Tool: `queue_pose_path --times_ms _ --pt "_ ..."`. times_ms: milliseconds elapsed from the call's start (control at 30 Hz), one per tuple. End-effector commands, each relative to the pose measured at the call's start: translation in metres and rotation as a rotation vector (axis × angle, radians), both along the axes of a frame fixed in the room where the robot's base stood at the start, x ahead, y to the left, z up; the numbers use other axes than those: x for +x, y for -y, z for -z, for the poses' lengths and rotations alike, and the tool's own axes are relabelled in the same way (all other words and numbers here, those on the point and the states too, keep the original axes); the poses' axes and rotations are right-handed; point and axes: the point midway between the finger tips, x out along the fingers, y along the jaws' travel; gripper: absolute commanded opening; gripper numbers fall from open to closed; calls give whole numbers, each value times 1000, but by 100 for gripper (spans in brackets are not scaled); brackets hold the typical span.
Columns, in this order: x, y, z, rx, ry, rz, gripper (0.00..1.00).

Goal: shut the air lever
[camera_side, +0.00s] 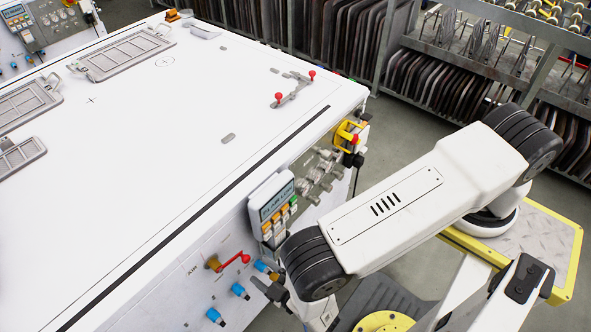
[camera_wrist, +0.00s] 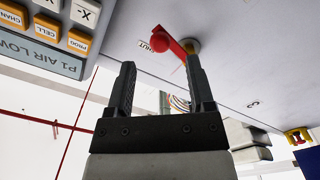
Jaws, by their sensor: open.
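The air lever (camera_side: 233,259) is a red arm with a red ball knob on a brass pivot (camera_side: 212,263), set on the white front face of the machine. In the side view it slants up to the right from the pivot. In the wrist view the lever (camera_wrist: 174,41) lies just beyond my fingertips, its knob by a small "SHUT" marking (camera_wrist: 146,46). My gripper (camera_wrist: 160,72) is open and empty, with the lever ahead of the gap. I cannot tell whether the right finger touches it. In the side view my gripper (camera_side: 271,289) is partly hidden by my arm.
A button panel (camera_side: 271,209) with a screen reading "P1 AIR LOW" is above and right of the lever. Blue fittings (camera_side: 239,290) stick out below it. The white tabletop (camera_side: 160,150) is mostly clear.

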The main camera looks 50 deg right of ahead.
Motion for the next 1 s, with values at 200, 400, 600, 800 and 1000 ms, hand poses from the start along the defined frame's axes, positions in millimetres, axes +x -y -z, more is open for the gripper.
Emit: queue_pose_path --times_ms 200,400,600,800,1000 --pt "2 0 0 1 0 0 69" --pt "12 0 0 3 0 3 69" --pt "30 0 -1 2 1 4 69" --pt "53 1 -1 3 2 4 69" --pt "71 0 -1 3 1 2 69"
